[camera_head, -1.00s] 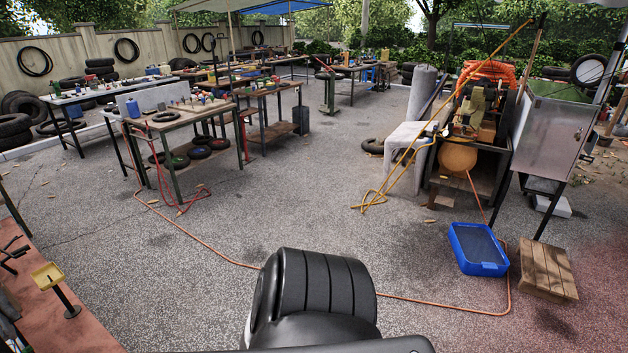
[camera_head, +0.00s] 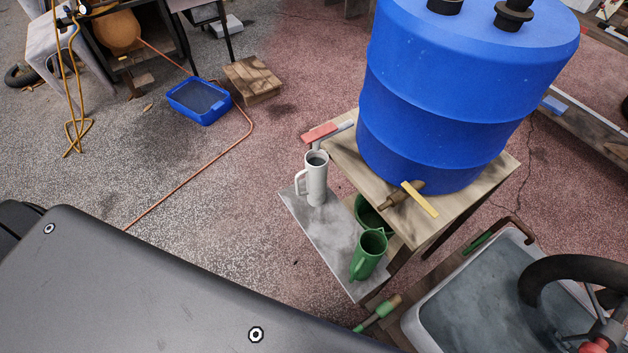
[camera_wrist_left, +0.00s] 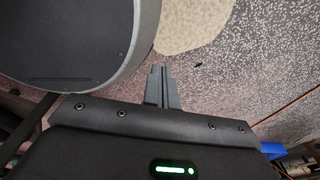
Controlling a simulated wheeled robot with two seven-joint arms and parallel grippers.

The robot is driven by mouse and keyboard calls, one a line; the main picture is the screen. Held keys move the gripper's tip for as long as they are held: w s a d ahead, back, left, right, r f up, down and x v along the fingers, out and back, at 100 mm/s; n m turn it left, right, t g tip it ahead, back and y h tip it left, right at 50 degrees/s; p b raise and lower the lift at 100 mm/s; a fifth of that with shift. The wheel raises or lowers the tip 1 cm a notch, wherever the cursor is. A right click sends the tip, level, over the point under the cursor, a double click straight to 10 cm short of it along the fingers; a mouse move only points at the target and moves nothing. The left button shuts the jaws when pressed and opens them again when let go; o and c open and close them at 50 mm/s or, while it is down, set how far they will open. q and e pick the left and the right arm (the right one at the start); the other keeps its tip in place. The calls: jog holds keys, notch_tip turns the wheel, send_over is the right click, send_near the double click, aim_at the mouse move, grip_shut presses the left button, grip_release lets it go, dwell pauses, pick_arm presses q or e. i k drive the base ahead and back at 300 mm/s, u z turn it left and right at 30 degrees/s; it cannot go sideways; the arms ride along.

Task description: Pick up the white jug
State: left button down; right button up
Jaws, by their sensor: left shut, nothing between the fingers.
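The white jug (camera_head: 316,183) stands upright on a grey shelf (camera_head: 325,232) beside the blue barrel in the head view. Its handle is on its left side and its top is open. My left gripper (camera_wrist_left: 158,68) shows in the left wrist view, with its fingers together and nothing between them, over the ground. The jug is not recognisable in that wrist view, so I cannot tell the exact distance between them. My right gripper is in neither view.
A blue barrel (camera_head: 455,90) with a tap stands on a wooden stand (camera_head: 345,150). A green jug (camera_head: 369,256) stands near the white jug, with another green vessel (camera_head: 368,213) behind it. A water tub (camera_head: 430,325) holds a tyre. Open ground lies left of the shelf.

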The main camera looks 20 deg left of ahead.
aim_at(316, 162)
jog(key=u, duration=0.15)
jog(key=k, duration=1.25)
jog(key=z, duration=0.75)
